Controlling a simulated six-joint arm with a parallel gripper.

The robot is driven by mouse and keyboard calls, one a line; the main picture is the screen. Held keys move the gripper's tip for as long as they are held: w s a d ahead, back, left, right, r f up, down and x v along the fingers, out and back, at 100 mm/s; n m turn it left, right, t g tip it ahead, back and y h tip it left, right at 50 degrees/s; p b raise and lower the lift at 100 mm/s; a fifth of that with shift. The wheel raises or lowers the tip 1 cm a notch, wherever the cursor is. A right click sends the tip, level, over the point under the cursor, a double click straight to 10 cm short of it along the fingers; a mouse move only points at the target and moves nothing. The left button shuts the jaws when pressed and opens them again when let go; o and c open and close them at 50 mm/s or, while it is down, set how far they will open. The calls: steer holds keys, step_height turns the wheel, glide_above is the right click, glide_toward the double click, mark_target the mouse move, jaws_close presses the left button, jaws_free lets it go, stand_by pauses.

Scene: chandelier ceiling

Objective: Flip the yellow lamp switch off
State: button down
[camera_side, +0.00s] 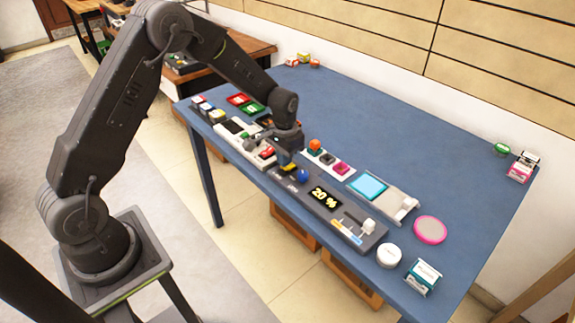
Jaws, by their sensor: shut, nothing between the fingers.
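A dark grey control console (352,230) lies along the near edge of the blue table, with a lit display (324,197) reading "20 %" in yellow. A small yellow part (289,168), which looks like the yellow switch, shows at the console's far left end beside a round blue knob (303,175). My gripper (285,160) points down directly above that end, close to the yellow part. Its fingers are shut and empty. They partly hide the yellow part, so I cannot tell its on or off position, or whether the fingers touch it.
A white panel with orange, black and pink controls (328,160) lies just behind. Another panel with a red button (267,153) is left of the gripper. A light-blue-screened device (368,186), pink disc (430,229) and white round box (389,255) stand right. The table's back middle is clear.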

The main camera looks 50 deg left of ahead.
steer(key=shift+f, duration=0.8)
stand_by(0.4)
steer(key=shift+r, duration=3.5)
